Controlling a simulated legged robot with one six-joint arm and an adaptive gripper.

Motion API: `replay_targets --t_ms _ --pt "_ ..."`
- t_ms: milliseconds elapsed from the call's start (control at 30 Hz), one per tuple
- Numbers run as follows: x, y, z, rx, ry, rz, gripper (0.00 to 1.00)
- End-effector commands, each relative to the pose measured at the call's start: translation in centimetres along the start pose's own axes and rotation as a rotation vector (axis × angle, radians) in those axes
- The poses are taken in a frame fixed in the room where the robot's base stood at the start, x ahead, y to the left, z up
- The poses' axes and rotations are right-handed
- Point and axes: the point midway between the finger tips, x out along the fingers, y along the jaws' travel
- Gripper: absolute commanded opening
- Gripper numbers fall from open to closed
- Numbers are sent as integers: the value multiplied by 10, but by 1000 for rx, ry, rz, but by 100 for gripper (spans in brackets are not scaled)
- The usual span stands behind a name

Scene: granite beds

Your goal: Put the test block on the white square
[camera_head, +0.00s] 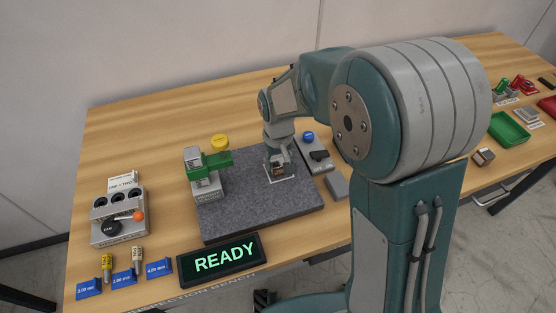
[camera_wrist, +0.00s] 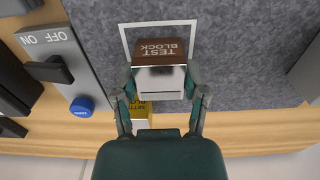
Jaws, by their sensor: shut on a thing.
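The test block (camera_wrist: 161,55) has a brown labelled top and a pale silver side. My gripper (camera_head: 277,166) is shut on it, with one finger on each side in the wrist view (camera_wrist: 161,80). The block also shows as a small brown patch between the fingers in the head view (camera_head: 279,171). The white square (camera_wrist: 158,24) is an outline on the dark granite plate. The block overlaps its inside and covers its near part in the wrist view. The outline shows around the gripper tip in the head view (camera_head: 284,181). I cannot tell whether the block touches the plate.
A yellow setting block (camera_wrist: 142,110) sits partly hidden behind my gripper. A switch panel (camera_head: 314,152) with a blue button stands beside the granite plate (camera_head: 255,207). A gauge with a green arm (camera_head: 213,163) stands on the plate's left. The plate's front is clear.

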Motion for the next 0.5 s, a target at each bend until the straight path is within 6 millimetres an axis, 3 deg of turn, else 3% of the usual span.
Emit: replay_targets --t_ms 267,300,333,367,500 --pt "1 0 0 0 2 0 0" --pt "1 0 0 0 1 0 66" --pt "1 0 0 0 1 0 79" --pt "1 0 0 0 1 0 91" --pt "1 0 0 0 1 0 91"
